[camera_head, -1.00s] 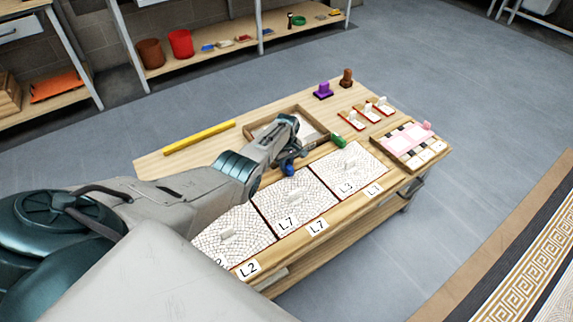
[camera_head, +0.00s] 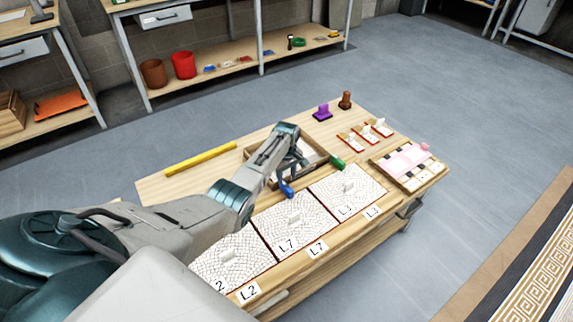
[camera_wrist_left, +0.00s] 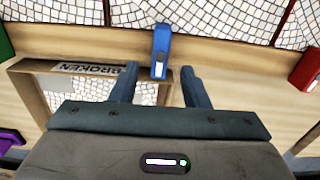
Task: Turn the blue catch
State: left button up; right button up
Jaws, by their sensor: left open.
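The blue catch (camera_head: 286,189) sits at the back edge of the middle mosaic panel (camera_head: 293,220), labelled L7. In the left wrist view the blue catch (camera_wrist_left: 161,48) stands lengthwise, with a pale patch near its lower end. My left gripper (camera_wrist_left: 159,69) is open and empty. The catch's lower end shows between its two fingertips, most of the catch beyond them. I cannot tell the height gap. In the head view my left gripper (camera_head: 290,168) is over the tray, close behind the catch, its fingers partly hidden. My right gripper is not in view.
A wooden tray (camera_wrist_left: 32,92) marked BROKEN holds mosaic pieces beside the catch. A green catch (camera_head: 337,162) and a red catch (camera_wrist_left: 305,70) sit along the panels' back edge. A yellow bar (camera_head: 200,160) lies at the table's back left. Stamps and a small board occupy the right end.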

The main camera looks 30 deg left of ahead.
aim_at(287, 186)
pick_arm(q)
notch_tip(287, 186, up, 3)
jog(key=shift+f, duration=0.1)
jog(key=shift+r, duration=0.7)
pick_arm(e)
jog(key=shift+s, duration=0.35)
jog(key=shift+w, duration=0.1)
